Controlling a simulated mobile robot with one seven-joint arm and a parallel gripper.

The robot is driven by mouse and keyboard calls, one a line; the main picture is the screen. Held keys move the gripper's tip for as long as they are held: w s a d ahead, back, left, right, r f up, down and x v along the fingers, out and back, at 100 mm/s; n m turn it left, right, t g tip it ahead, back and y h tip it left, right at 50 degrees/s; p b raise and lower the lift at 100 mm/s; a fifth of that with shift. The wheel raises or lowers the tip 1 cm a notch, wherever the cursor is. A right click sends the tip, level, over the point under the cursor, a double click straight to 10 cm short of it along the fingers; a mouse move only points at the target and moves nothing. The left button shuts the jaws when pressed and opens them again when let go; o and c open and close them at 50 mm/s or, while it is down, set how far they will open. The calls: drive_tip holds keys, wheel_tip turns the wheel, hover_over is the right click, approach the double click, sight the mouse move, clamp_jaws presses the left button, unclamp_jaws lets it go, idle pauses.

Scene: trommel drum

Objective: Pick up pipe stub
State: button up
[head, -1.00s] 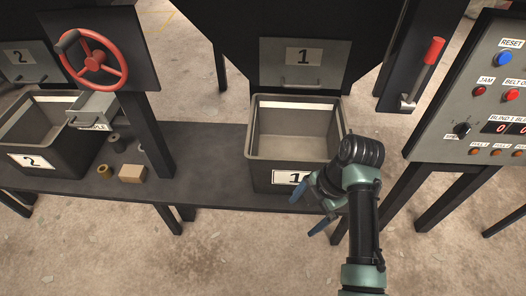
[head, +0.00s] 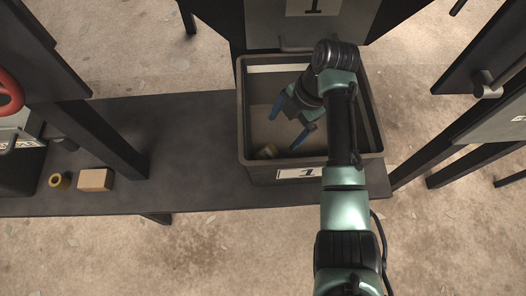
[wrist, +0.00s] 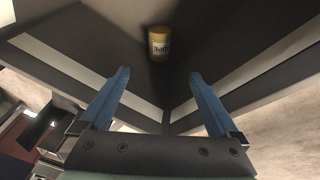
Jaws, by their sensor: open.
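My gripper (head: 290,121) is open and empty, with its two blue fingers inside the opening of bin 1 (head: 243,110). A yellowish-brown cylinder (head: 267,151) lies in the bin near its front left corner, in front of my fingers. The wrist view shows this cylinder (wrist: 161,43) with a pale printed label, beyond and between my fingertips (wrist: 159,73), apart from them. A short brass-coloured, ring-like piece (head: 60,181) is on the bench at the left. I cannot tell for certain which of the two is the pipe stub.
A tan block (head: 95,180) lies beside the brass piece on the dark bench (head: 195,170). A post (head: 115,140) stands between them and bin 1. A red handwheel (head: 8,95) shows at the left edge.

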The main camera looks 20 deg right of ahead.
sight(267, 153)
drive_tip(key=b+x, duration=0.1)
drive_tip(key=x, duration=0.2)
drive_tip(key=b+x, duration=0.2)
drive_tip(key=x, duration=0.2)
drive_tip(key=b+x, duration=0.1)
drive_tip(key=x, duration=0.2)
drive_tip(key=shift+d+f, duration=0.25)
drive_tip(key=shift+d, duration=0.1)
drive_tip(key=b+x, duration=0.1)
drive_tip(key=x, duration=0.1)
drive_tip(key=b+x, duration=0.2)
drive_tip(key=x, duration=0.1)
drive_tip(key=shift+w+a+f, duration=0.1)
drive_tip(key=shift+a, duration=0.2)
drive_tip(key=c, duration=1.4)
drive_tip(key=shift+c, duration=0.2)
drive_tip(key=shift+r, duration=0.25)
